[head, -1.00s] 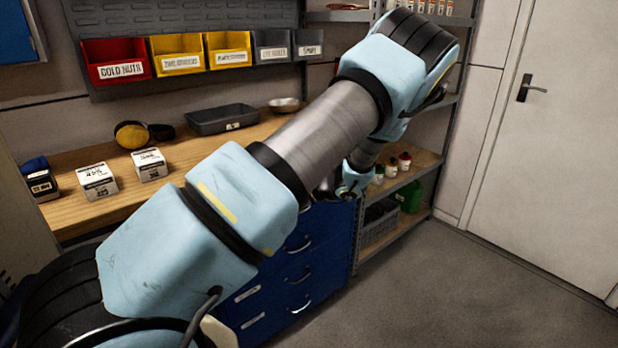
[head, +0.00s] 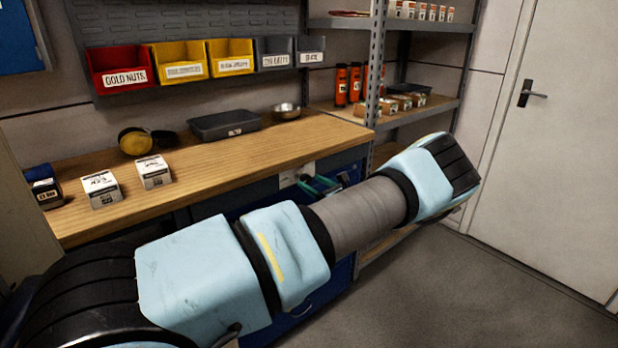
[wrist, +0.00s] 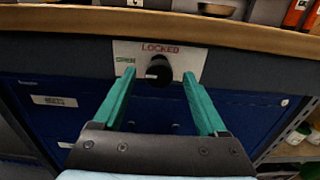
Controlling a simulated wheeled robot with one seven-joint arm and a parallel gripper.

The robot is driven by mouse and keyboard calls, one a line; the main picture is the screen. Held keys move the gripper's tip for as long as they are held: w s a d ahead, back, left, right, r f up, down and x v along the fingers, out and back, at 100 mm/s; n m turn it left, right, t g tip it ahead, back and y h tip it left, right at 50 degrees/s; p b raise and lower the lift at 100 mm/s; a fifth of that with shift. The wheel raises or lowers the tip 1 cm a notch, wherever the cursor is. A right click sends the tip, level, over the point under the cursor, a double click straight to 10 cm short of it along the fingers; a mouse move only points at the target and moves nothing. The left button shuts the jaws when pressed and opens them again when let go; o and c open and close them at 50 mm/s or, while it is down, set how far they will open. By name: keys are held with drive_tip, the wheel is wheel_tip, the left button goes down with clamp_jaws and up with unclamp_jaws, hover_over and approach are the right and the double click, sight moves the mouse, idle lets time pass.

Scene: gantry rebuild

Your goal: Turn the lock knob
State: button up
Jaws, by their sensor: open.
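The lock knob (wrist: 158,71) is black and round, on a pale plate (wrist: 195,57) on the bench front. The plate reads LOCKED above the knob and OPEN to its left. A small pale mark shows on the left part of the knob's face. My gripper (wrist: 158,75) is open, its two green fingers pointing at the plate, one on each side of the knob. In the wrist view they look apart from the knob. In the head view my gripper (head: 320,186) is just right of the plate (head: 290,178), and the knob is hard to make out.
The wooden bench top (head: 240,163) overhangs the plate, with a grey tray (head: 223,124) and small boxes on it. Blue drawers (wrist: 60,120) lie below. A metal shelf (head: 440,105) stands to the right. The floor (head: 430,290) in front is clear.

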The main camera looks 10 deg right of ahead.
drive_tip(key=shift+x, duration=1)
clamp_jaws()
